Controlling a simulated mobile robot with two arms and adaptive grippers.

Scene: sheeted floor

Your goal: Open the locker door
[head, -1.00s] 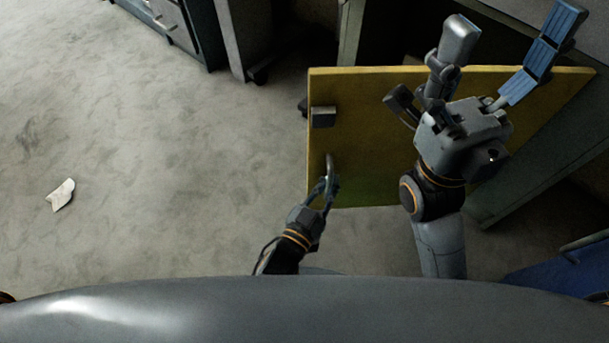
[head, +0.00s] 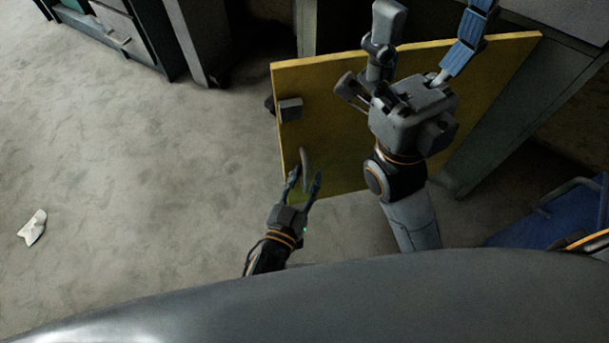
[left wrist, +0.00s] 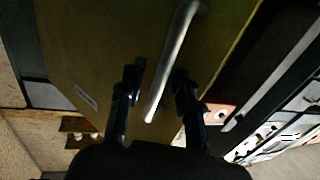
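The yellow locker door (head: 330,125) stands swung out in the head view, with a grey block (head: 290,109) near its left edge. Its curved metal bar handle (head: 305,163) sits low on the door's left part. The door (left wrist: 95,45) and the handle (left wrist: 173,62) also show in the left wrist view. My left gripper (head: 303,180) is at the handle, with its fingers spread on either side of it. In the left wrist view the handle's end lies between the open fingers (left wrist: 155,95), with gaps on both sides.
Dark cabinets (head: 150,45) stand at the upper left. A blue object (head: 560,215) lies at the right edge. A white scrap (head: 33,228) lies on the bare floor at the left, where there is much free room.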

